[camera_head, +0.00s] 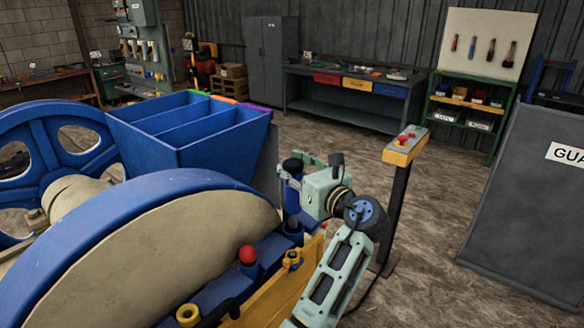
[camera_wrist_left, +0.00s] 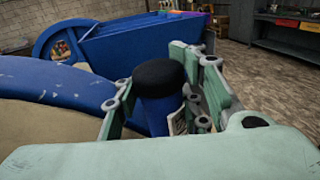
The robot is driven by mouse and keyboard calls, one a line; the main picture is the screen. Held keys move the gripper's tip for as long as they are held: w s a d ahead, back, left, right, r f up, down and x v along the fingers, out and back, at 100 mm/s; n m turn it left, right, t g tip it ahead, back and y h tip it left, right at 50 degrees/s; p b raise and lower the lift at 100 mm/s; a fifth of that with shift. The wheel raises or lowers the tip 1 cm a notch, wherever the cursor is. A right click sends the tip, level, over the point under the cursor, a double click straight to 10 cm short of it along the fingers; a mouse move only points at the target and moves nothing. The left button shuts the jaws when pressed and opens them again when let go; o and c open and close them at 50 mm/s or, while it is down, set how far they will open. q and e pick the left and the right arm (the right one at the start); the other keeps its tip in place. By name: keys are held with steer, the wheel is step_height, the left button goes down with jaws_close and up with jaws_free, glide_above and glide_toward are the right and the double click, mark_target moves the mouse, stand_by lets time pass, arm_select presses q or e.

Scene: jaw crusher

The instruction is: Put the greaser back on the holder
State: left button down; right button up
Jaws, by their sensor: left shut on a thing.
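The greaser appears to be the blue cylinder with a black cap (camera_head: 292,166) at the far end of the crusher's near side. My left gripper (camera_head: 290,182) is shut around its upper part. In the left wrist view the blue body (camera_wrist_left: 157,115) stands about upright between the pale green fingers of the left gripper (camera_wrist_left: 165,95), with the black cap above them. Its lower end is hidden, so I cannot tell whether it touches anything below. I cannot clearly identify the holder. My right gripper is not in view.
The crusher's big blue-rimmed wheel (camera_head: 165,230) and blue hopper (camera_head: 185,150) lie left of the gripper. A red knob (camera_head: 248,254) and a yellow ring (camera_head: 188,315) sit along the near ledge. A yellow button post (camera_head: 405,147) and grey guard panel (camera_head: 530,210) stand right.

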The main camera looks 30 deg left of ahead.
mark_target(298, 201)
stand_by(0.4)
arm_select(q)
steer(key=shift+f, duration=0.3)
steer(key=shift+f+b, duration=1.05)
steer(key=shift+f, duration=2.45)
steer(key=c, duration=1)
jaws_free()
steer(key=shift+c, duration=0.2)
steer(key=shift+f, duration=0.15)
